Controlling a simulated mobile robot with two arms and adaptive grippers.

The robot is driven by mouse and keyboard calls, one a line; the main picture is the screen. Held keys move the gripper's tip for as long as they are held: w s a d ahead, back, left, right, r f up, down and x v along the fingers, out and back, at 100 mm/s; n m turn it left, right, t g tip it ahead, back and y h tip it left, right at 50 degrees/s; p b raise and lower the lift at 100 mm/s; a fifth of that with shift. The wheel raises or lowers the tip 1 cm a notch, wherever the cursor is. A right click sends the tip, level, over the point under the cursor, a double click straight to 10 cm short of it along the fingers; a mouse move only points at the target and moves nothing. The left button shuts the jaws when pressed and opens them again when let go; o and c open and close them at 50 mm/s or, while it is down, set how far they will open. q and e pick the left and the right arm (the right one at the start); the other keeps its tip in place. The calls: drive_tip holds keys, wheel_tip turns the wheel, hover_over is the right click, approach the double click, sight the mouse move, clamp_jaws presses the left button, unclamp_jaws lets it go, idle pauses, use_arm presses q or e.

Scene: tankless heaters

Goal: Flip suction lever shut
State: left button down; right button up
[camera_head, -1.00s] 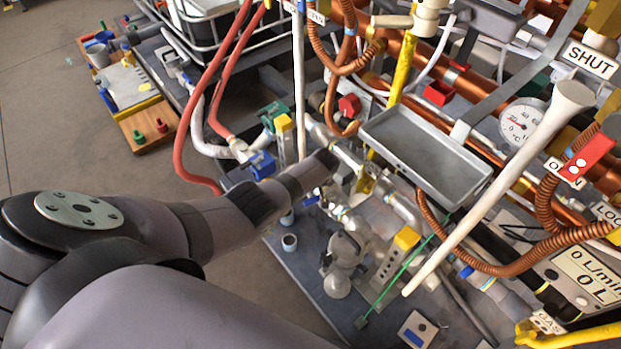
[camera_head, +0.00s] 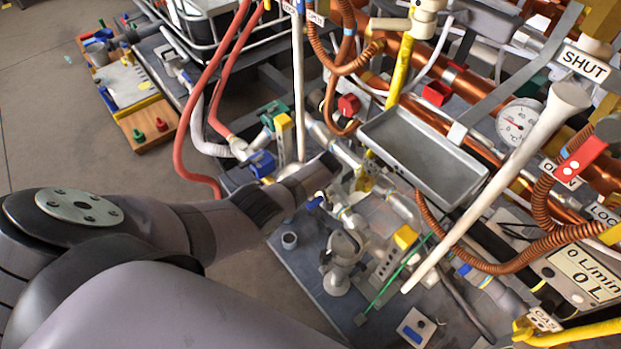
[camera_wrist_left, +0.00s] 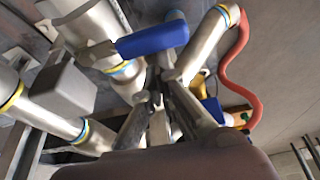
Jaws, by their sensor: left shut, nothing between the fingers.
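A blue lever (camera_wrist_left: 152,40) sits on a metal pipe fitting in the left wrist view, close in front of my left gripper. My left gripper (camera_wrist_left: 160,82) is shut and empty, with its fingers beside the fitting just under the lever; contact cannot be told. In the head view my left arm reaches in from the left, and its wrist covers the fingers. A small blue handle (camera_head: 315,201) shows just below that wrist. No label marks which lever is the suction one. My right gripper is not in view.
Metal pipes with yellow and blue bands (camera_wrist_left: 50,118) and a grey box (camera_wrist_left: 62,90) crowd the left of the wrist view. A red hose (camera_wrist_left: 232,85) curves at the right. In the head view a grey tray (camera_head: 425,150) and a long white rod (camera_head: 500,180) stand right of my wrist.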

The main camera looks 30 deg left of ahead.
use_arm(q)
drive_tip(key=v, duration=1.2)
idle(0.6)
